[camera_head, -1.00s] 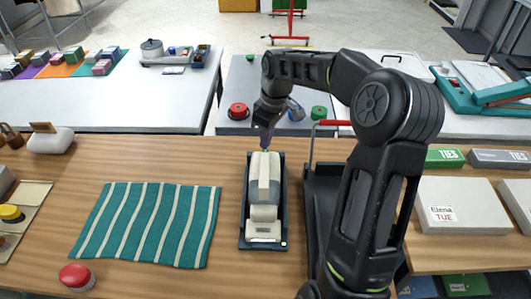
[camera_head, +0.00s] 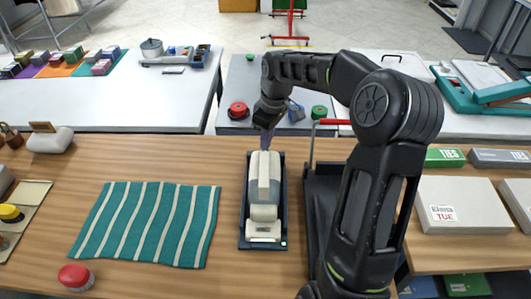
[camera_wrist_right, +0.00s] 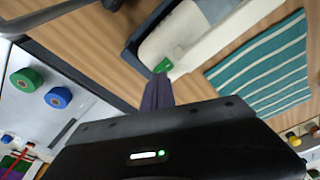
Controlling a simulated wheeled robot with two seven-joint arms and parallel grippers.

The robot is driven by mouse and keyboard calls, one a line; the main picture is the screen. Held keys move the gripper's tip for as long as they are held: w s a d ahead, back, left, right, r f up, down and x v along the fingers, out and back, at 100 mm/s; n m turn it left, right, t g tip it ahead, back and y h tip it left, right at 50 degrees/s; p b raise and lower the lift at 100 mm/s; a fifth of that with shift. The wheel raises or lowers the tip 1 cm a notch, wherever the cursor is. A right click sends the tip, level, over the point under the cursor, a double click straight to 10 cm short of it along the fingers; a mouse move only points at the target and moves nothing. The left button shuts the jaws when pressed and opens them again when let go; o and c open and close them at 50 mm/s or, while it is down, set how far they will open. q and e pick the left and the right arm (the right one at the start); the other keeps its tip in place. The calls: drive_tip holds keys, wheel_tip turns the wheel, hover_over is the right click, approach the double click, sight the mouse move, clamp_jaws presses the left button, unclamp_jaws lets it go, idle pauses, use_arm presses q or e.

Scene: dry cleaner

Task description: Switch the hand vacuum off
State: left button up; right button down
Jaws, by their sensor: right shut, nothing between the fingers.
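The hand vacuum (camera_head: 264,190) is cream and grey. It lies lengthwise in a dark tray-like holder (camera_head: 243,225) on the wooden counter. In the right wrist view, the vacuum (camera_wrist_right: 172,38) shows at the top, with a small green part (camera_wrist_right: 162,66) at its near end. My right gripper (camera_head: 266,142) is shut and empty at the vacuum's far end. In the wrist view, its purple-grey fingertips (camera_wrist_right: 158,84) are right by the green part; I cannot tell whether they touch it. My left gripper is not in view.
A teal striped cloth (camera_head: 148,224) lies left of the holder, with a red button-like object (camera_head: 76,277) in front. A dark stand with a red handle (camera_head: 328,122) is close on the right. Pale boxes (camera_head: 463,208) lie farther right. The counter between cloth and holder is clear.

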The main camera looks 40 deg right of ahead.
drive_tip(key=shift+f+b, duration=1)
drive_tip(key=shift+f, duration=0.35)
drive_tip(key=shift+r+p, duration=0.75)
drive_tip(key=shift+r, duration=0.05)
wheel_tip(320, 180, up, 3)
drive_tip(key=shift+s+a+f+p, duration=0.1)
drive_tip(key=shift+s+a+p, duration=0.05)
drive_tip(key=shift+p, duration=0.8)
drive_tip(key=shift+r+p, duration=1.2)
drive_tip(key=shift+r, duration=0.35)
